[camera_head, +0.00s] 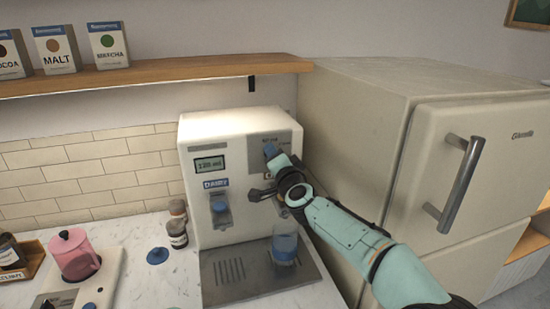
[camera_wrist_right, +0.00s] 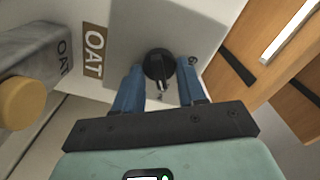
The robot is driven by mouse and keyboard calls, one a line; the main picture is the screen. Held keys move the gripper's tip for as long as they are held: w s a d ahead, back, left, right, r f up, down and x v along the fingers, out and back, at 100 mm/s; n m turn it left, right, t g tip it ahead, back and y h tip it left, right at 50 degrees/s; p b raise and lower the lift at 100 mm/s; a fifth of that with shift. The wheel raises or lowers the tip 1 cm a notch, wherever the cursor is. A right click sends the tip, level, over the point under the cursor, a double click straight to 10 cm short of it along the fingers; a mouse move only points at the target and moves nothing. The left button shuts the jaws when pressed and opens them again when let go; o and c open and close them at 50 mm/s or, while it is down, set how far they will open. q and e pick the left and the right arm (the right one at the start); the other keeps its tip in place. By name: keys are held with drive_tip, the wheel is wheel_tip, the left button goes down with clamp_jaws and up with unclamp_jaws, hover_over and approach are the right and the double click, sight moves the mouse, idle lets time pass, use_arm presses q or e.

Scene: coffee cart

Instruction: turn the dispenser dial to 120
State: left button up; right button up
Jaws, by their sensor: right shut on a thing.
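The white dispenser (camera_head: 228,235) stands on the counter against the tiled wall. Its small display (camera_head: 209,164) seems to read 120 ml. The dark round dial (camera_wrist_right: 159,64) shows in the wrist view, on the grey panel between my blue fingertips. My right gripper (camera_head: 271,152) reaches the upper right of the dispenser front and is shut on the dial; it also shows in the wrist view (camera_wrist_right: 160,78). In the head view my gripper hides the dial. My left gripper is out of view.
A clear bluish cup (camera_head: 285,244) stands on the drip tray (camera_head: 232,290) below my right gripper. A blue lever (camera_head: 221,212) sits under the DAIRY label. A cream fridge (camera_head: 480,150) stands close on the right. A pink pitcher (camera_head: 72,255) and small jars (camera_head: 177,232) are left.

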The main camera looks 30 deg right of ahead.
drive_tip(key=o, duration=1)
drive_tip(key=b+v, duration=0.2)
drive_tip(key=v, duration=1.1)
drive_tip(key=shift+s, duration=0.2)
